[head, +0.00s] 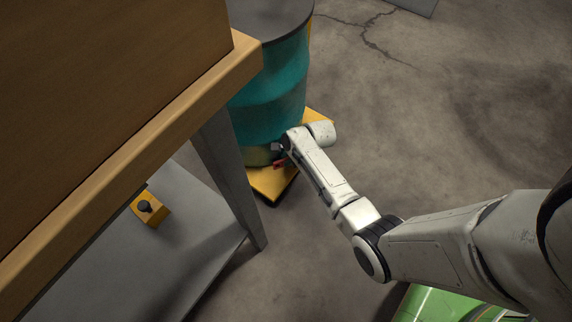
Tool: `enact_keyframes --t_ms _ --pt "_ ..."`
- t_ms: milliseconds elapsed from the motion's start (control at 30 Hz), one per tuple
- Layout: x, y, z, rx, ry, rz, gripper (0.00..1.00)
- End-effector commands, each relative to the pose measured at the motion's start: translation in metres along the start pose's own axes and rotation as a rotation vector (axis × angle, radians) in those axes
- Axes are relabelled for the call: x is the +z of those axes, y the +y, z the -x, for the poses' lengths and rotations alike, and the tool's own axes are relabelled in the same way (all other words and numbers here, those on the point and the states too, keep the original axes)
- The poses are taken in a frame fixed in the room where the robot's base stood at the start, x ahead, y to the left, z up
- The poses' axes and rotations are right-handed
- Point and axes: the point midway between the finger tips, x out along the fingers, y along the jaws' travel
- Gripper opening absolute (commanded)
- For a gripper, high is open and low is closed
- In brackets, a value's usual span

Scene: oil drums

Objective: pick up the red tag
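A small patch of red (281,162), which looks like the red tag, shows low against the teal drum (272,85), just above the yellow base under the drum. My arm reaches in from the right, and its wrist hides part of the drum and the area around the red patch. My gripper (277,148) is at the end of the arm, close to the drum's lower side and right beside the red patch. The fingers are small and mostly hidden. I cannot tell whether they touch or hold the tag.
The drum stands on a yellow base (270,184) with dark edges. A wooden-topped bench (190,105) with a grey leg (228,170) stands close on the left. Its lower shelf (110,250) holds a yellow box (152,211) with a black knob.

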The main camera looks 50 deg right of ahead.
Motion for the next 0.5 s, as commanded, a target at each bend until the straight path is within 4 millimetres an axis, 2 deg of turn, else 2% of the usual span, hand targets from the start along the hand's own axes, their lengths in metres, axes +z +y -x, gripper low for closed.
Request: enact_keyframes --t_ms 33,100,333,500 --pt "-0.0011 0.001 -0.0092 0.0 0.0 0.0 0.22" --pt "-0.0006 0.0008 -0.0119 0.001 0.0 0.0 0.22" --pt "0.0002 0.0001 -0.0106 0.001 0.0 0.001 0.22" --pt "0.0001 0.0002 -0.0106 0.001 0.0 0.001 0.05"
